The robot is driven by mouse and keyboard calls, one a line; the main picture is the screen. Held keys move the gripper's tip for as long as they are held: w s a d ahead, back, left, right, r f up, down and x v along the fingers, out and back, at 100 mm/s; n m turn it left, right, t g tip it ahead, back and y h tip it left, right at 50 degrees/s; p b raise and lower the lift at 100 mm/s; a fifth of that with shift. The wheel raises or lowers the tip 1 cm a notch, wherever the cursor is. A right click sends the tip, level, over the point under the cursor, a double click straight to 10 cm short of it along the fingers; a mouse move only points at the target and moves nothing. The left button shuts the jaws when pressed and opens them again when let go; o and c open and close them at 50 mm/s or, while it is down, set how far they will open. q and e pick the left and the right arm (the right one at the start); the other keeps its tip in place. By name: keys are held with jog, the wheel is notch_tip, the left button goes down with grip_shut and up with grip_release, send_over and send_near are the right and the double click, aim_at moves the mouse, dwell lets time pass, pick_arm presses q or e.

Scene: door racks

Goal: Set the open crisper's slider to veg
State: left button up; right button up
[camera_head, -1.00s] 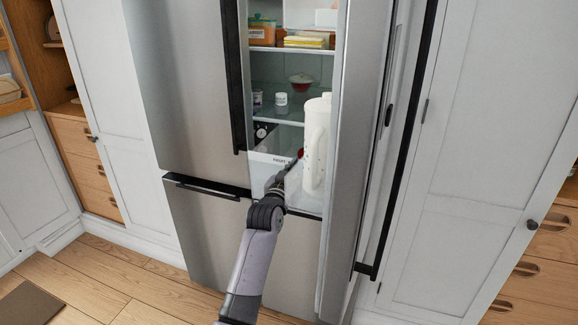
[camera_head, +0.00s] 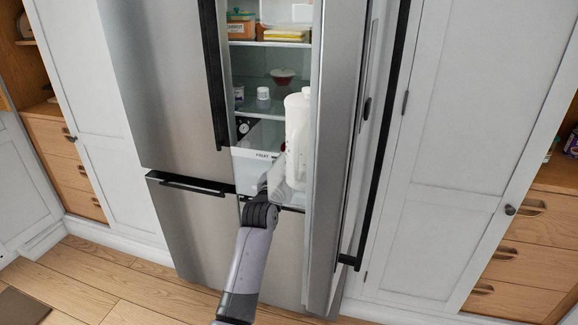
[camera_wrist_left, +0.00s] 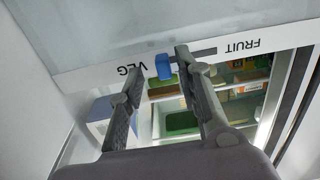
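The blue slider (camera_wrist_left: 163,67) sits on the crisper front (camera_wrist_left: 92,70) in the left wrist view, where the lettering appears upside down. It is at the VEG end of its dark slot, beside the VEG label (camera_wrist_left: 130,73). The empty slot runs from it toward the FRUIT label (camera_wrist_left: 242,47). My left gripper (camera_wrist_left: 160,59) is open, with one fingertip on each side of the slider; contact is unclear. In the head view the crisper (camera_head: 258,155) shows low in the fridge, and my left gripper's tips are partly hidden by the door shelf. My right gripper is not in view.
The open fridge door (camera_head: 338,150) stands close right of my arm and carries a white jug (camera_head: 297,128). The closed left door (camera_head: 160,90) is on the other side. Shelves with food containers (camera_head: 263,93) are above the crisper. The floor in front is clear.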

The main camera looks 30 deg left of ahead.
pick_arm(q)
jog(key=shift+s, duration=0.1)
jog(key=v, duration=1.2)
